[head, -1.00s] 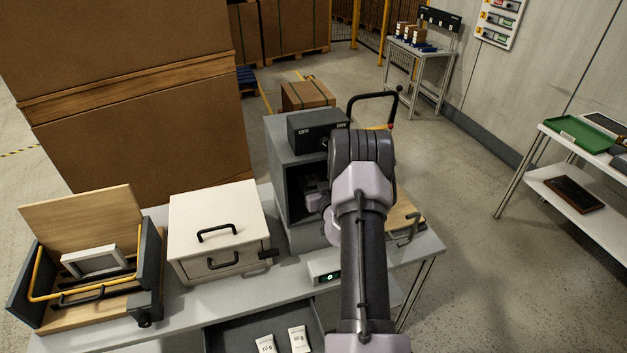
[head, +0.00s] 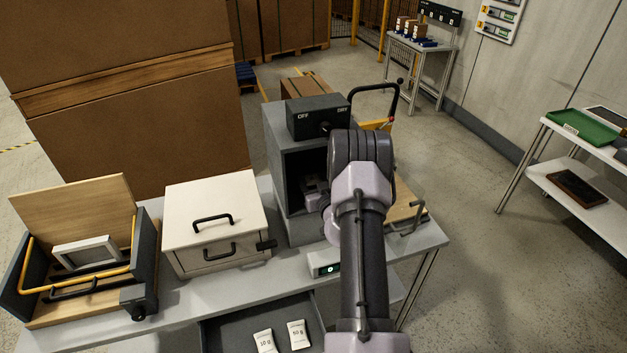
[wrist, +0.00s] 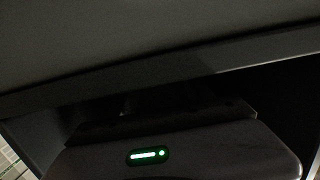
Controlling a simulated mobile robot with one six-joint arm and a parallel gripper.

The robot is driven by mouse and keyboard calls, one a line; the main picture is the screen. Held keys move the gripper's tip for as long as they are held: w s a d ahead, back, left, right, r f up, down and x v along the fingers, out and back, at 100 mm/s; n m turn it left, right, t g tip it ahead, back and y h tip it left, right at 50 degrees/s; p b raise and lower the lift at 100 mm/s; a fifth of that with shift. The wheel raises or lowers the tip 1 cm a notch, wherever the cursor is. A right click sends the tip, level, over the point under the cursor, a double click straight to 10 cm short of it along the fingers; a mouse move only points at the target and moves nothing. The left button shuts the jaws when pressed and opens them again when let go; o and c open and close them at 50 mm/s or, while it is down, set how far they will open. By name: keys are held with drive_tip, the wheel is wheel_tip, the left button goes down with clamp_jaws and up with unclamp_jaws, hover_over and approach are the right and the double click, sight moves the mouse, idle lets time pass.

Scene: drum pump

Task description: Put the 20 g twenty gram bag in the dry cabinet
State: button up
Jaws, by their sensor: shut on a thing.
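The dry cabinet (head: 280,165) is a grey open-fronted box at the back of the bench, with a dark switch box (head: 318,117) marked OFF and DRY on top. My gripper (head: 311,192) is inside its opening, largely hidden by the cabinet wall and my arm. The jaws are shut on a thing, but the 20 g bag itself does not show. In the wrist view, the dark gripper body with a green light fills the lower part under a dark cabinet surface, and the fingertips are hidden.
An open grey drawer (head: 235,331) at the front holds a 10 g bag (head: 265,341) and a 50 g bag (head: 298,334). A white box (head: 212,205) with black handles and a wooden tray (head: 75,215) stand to the left. A small device (head: 324,262) sits before the cabinet.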

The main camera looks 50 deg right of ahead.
drive_tip(key=shift+f, duration=0.3)
drive_tip(key=o, duration=1.6)
drive_tip(key=shift+c, duration=0.2)
drive_tip(key=p+v, duration=0.2)
drive_tip(key=v, duration=1.5)
drive_tip(key=shift+s+a, duration=0.15)
drive_tip(key=shift+s, duration=0.1)
